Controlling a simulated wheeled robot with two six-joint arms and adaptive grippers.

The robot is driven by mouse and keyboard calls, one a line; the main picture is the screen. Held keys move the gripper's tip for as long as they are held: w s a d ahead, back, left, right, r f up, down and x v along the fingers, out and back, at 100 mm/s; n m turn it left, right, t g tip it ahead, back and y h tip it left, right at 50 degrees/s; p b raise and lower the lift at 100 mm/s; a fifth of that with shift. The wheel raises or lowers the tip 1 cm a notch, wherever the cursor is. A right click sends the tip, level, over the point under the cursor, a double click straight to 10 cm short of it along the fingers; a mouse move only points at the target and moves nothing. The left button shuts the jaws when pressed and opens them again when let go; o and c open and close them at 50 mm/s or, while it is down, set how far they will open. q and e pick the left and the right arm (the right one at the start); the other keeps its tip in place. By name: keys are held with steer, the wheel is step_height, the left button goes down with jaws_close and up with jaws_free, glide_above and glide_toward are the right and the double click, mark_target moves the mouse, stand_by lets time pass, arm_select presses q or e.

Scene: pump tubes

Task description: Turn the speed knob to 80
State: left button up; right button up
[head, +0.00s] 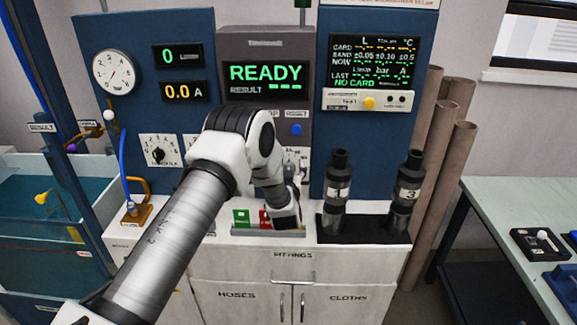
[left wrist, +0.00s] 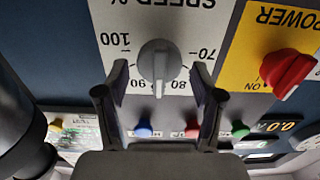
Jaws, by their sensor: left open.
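The grey speed knob (left wrist: 160,62) is in the left wrist view, on a white plate marked SPEED %, which appears upside down. Its pointer end points down in that picture, between the 90 and 80 marks. My left gripper (left wrist: 159,75) is open, with one finger on each side of the knob and a visible gap on both sides. I cannot tell how deep the fingers reach. In the head view, my left gripper (head: 284,213) hangs in front of the console, and my arm hides the knob. My right gripper is not in view.
A red power knob (left wrist: 287,70) sits beside the speed plate. Blue (left wrist: 143,129), red and green buttons lie near the fingers. In the head view, two black pump tubes (head: 337,190) stand right of my gripper. A READY screen (head: 265,75) is above.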

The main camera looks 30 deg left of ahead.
arm_select(q)
steer(key=shift+f, duration=0.1)
steer(key=shift+w, duration=0.1)
steer(key=c, duration=1.1)
